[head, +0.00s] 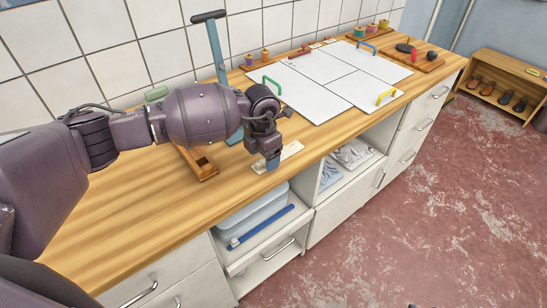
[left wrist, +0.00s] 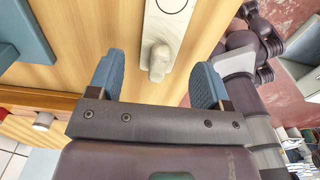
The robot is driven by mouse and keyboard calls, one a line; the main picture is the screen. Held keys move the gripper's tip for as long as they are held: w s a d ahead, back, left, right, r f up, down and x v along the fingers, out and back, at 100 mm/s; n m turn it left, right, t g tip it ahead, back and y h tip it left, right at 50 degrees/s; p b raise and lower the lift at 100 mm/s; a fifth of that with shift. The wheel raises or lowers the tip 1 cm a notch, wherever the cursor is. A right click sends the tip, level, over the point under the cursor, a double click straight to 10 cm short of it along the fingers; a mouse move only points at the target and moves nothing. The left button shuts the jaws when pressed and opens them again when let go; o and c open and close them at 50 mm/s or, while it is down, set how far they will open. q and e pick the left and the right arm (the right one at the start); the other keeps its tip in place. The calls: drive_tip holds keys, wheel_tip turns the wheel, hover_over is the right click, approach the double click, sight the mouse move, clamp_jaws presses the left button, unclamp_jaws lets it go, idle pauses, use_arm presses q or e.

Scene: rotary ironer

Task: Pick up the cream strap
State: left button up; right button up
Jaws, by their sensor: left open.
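The cream strap (head: 290,151) lies on the wooden worktop (head: 130,220), near its front edge. In the left wrist view the strap (left wrist: 166,28) runs in from the top, with a ring outline and a raised rounded knob at its near end. My left gripper (head: 272,163) is over the strap's near end and partly hides it in the head view. In the left wrist view its two blue fingers (left wrist: 160,78) are open, one on each side of the knob, with gaps on both sides. My right gripper does not show.
A wooden block with a slot (head: 205,168) and a blue upright post (head: 217,52) stand near my left arm. White panels (head: 335,75) with green, yellow and blue handles lie farther back. Below are open shelves with a blue bin (head: 250,212).

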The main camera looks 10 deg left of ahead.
use_arm(q)
drive_tip(key=shift+f, duration=0.95)
drive_tip(key=c, duration=1)
